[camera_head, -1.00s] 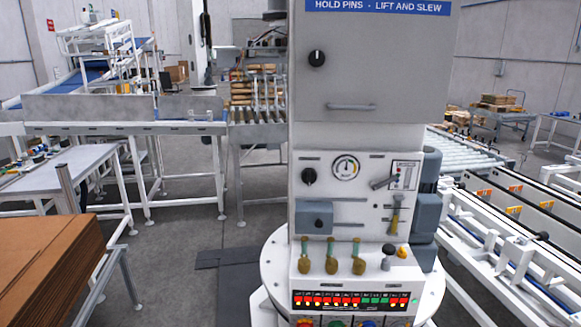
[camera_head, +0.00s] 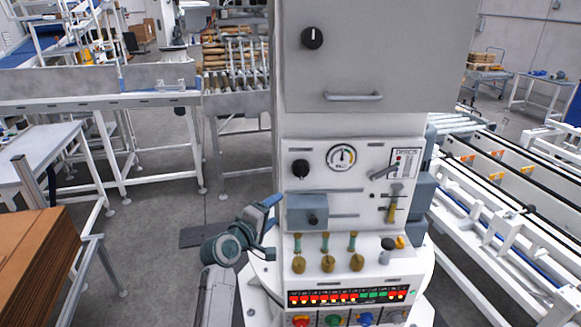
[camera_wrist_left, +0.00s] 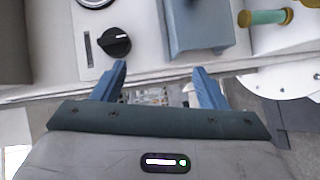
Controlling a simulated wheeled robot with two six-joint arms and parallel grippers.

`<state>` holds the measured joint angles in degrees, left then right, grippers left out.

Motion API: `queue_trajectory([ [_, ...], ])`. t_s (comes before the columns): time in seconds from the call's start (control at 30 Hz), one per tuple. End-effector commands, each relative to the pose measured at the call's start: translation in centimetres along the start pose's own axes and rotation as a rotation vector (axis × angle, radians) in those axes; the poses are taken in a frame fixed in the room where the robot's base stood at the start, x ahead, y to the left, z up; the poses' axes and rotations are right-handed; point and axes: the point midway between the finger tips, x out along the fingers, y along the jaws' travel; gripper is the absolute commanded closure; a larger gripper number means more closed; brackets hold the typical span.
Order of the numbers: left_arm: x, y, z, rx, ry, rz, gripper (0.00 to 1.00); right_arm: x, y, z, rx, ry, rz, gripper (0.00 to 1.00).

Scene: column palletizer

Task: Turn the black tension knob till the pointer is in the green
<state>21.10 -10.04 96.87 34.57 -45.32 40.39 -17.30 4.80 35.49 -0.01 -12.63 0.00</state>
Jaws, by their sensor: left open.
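A black knob (camera_head: 300,168) with a light mark is on the white panel, just left of a round gauge (camera_head: 341,157). The gauge pointer stands near upright; its colour bands are too small to read surely. My left gripper (camera_head: 270,226) is open and empty, below and left of the knob, beside the panel. In the left wrist view the knob (camera_wrist_left: 115,42) is ahead of the left-hand finger and apart from it, and the gauge (camera_wrist_left: 95,2) is cut off by the top edge. My right gripper is not in view.
A blue-grey box (camera_head: 306,212) sticks out below the knob, close to my gripper. Brass-coloured handles (camera_head: 327,262) and a lit indicator strip (camera_head: 350,296) are lower down. Another black knob (camera_head: 312,38) is on the cabinet door above a bar handle (camera_head: 353,96).

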Motion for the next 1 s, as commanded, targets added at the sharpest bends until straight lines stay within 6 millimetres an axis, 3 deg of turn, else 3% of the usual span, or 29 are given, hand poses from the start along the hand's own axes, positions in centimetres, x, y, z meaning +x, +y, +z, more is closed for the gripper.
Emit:
queue_trajectory([
  [0.03, -0.3, 3.0, -0.2, -0.010, -0.005, 0.041, 0.33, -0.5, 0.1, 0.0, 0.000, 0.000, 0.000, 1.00],
  [0.07, -0.5, 4.2, -0.2, -0.017, -0.009, 0.059, 0.33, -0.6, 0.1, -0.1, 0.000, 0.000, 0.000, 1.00],
  [0.2, -0.7, 6.7, -0.2, -0.033, -0.021, 0.097, 0.33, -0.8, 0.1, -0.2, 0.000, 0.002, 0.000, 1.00],
  [0.37, 0.8, 7.1, -0.2, -0.038, -0.023, 0.098, 0.33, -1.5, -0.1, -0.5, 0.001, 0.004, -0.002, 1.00],
  [0.8, 8.1, 7.7, -0.1, -0.035, -0.022, 0.097, 0.33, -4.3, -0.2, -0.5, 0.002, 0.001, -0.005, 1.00],
  [1.0, 9.6, 7.7, -0.1, -0.034, -0.021, 0.097, 0.33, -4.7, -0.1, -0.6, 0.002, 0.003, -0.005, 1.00],
])
